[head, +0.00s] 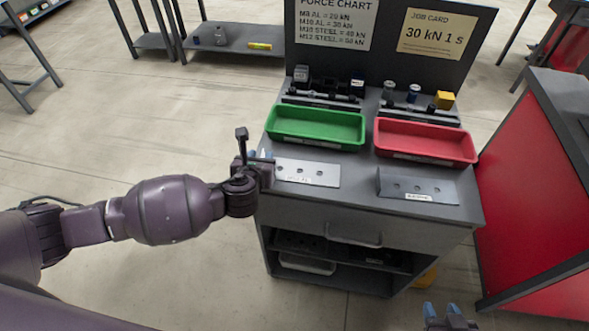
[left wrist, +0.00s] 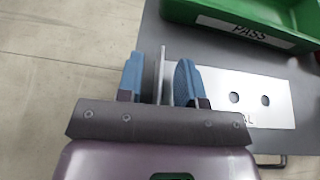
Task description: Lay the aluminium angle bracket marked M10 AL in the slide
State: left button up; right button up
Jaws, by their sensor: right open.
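A light silver angle bracket (head: 318,172) with several holes lies at the left front of the workbench. In the left wrist view its flat plate (left wrist: 262,98) carries a label of which only the end, "AL", can be read. My left gripper (head: 262,160) is at its left end. In the left wrist view, the blue fingers of my left gripper (left wrist: 160,82) stand apart on either side of an upright flange, with a gap on each side. My right gripper (head: 446,312) is open and empty at the bottom right, away from the bench. I cannot make out which part is the slide.
A darker bracket (head: 440,188) lies at the right front. A green tray (head: 316,141), labelled PASS in the left wrist view, and a red tray (head: 425,151) stand behind the brackets. Black devices (head: 322,97) and small cylinders stand behind them, below a job card (head: 437,32) reading 30 kN.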

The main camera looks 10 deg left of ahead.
pick_arm(q)
grip_shut()
jog(key=shift+r, duration=0.15)
